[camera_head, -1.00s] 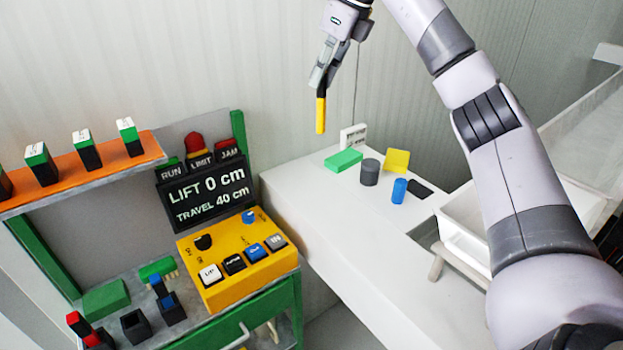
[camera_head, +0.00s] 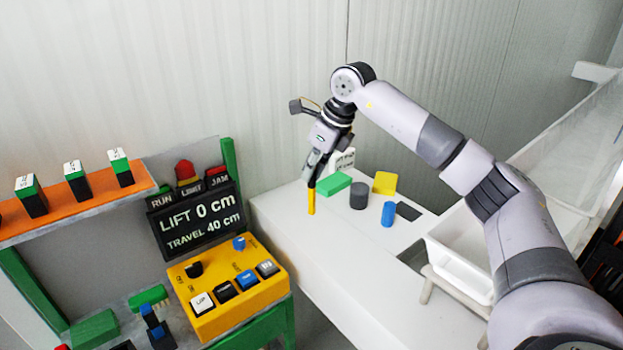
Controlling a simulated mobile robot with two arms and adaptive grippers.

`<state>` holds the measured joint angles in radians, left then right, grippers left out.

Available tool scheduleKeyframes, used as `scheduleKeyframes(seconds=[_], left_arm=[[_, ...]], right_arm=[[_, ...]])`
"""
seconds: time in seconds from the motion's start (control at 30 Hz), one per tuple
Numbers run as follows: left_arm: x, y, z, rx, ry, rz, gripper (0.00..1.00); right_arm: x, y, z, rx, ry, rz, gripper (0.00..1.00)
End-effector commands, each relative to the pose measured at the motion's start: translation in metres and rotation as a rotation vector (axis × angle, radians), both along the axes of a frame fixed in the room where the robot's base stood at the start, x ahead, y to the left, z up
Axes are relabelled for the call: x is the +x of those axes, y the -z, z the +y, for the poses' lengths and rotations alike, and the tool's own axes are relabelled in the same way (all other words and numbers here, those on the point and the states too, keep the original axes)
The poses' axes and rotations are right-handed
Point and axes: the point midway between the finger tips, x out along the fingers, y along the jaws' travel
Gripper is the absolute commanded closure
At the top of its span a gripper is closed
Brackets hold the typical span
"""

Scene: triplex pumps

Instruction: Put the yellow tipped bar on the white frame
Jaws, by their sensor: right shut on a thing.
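My right gripper (camera_head: 314,168) points down over the white table (camera_head: 300,235). It is shut on the yellow tipped bar (camera_head: 311,202), which hangs upright with its yellow end down and a dark part above. The yellow end appears close to the table top, but I cannot tell whether it touches. A small white upright piece with dark marks (camera_head: 345,159) stands just right of and behind the gripper, partly hidden by it. I cannot tell whether it is the white frame. My left gripper is not in view.
A yellow control box (camera_head: 228,290) stands at left. The table's front is clear.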

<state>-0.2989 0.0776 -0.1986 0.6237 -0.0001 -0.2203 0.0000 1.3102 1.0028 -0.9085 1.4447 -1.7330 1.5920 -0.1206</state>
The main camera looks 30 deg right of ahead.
Motion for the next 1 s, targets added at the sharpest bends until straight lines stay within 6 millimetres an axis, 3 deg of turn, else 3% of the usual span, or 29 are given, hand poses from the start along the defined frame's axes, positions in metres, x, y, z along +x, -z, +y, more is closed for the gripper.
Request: scheduleKeyframes(seconds=[0.2, 0.57, 0.6, 0.9, 1.0], left_arm=[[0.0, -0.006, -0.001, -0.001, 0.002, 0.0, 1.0], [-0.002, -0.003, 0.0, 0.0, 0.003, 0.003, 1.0], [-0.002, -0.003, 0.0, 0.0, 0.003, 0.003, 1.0], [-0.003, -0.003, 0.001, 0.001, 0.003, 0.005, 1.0], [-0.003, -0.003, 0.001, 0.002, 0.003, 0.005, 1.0]], right_arm=[[-0.001, 0.028, 0.0, -0.001, 0.0, 0.003, 1.0], [0.0, 0.033, 0.0, 0.0, 0.0, 0.001, 1.0], [0.0, 0.034, 0.0, -0.001, 0.0, 0.003, 0.88], [0.0, 0.033, 0.0, -0.001, 0.0, 0.003, 0.68], [0.0, 0.033, 0.0, -0.001, 0.0, 0.003, 0.68]])
